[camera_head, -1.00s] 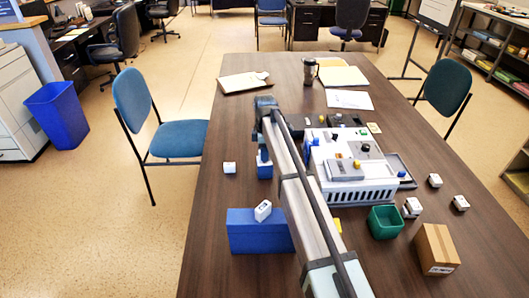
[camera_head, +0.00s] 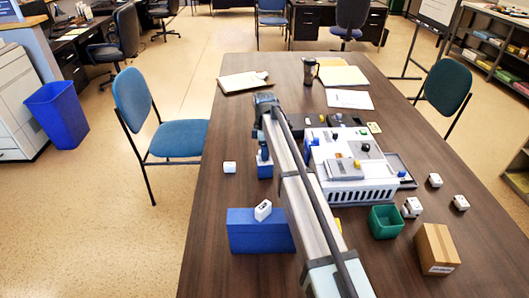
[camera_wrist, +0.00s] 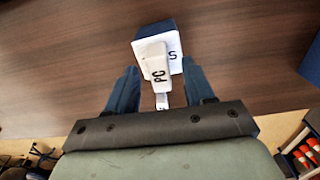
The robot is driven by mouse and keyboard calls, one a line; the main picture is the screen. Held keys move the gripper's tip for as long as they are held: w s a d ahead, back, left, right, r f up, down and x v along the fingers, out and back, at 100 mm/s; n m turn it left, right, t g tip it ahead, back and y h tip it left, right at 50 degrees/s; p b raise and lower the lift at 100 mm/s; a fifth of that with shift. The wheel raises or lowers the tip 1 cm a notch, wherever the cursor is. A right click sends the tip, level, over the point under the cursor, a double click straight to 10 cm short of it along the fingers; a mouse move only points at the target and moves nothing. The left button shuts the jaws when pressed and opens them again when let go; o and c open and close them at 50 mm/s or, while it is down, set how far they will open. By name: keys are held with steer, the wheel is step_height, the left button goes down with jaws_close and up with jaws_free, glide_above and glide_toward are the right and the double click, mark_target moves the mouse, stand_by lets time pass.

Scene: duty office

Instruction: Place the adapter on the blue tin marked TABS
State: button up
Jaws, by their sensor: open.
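The adapter (camera_wrist: 155,67), a white piece lettered PC, lies over the white top of a small blue tin (camera_wrist: 173,44) in the wrist view. It covers most of the top's lettering; only an S shows. It seems to rest there, but contact is hard to tell. My gripper (camera_wrist: 160,78) is open, with one dark blue finger on each side of the adapter's near part and gaps between. In the head view the small blue tin (camera_head: 265,170) stands on the table beside my arm, and my gripper and the adapter are mostly hidden there.
A large blue box (camera_head: 258,238) with a white block (camera_head: 263,210) on top stands nearer. Another white block (camera_head: 229,167) lies to the left. A grey-white device (camera_head: 350,170), a green bin (camera_head: 385,222) and a cardboard box (camera_head: 437,250) stand to the right.

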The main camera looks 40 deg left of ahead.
step_height(320, 180, up, 11)
stand_by(0.4)
stand_by(0.4)
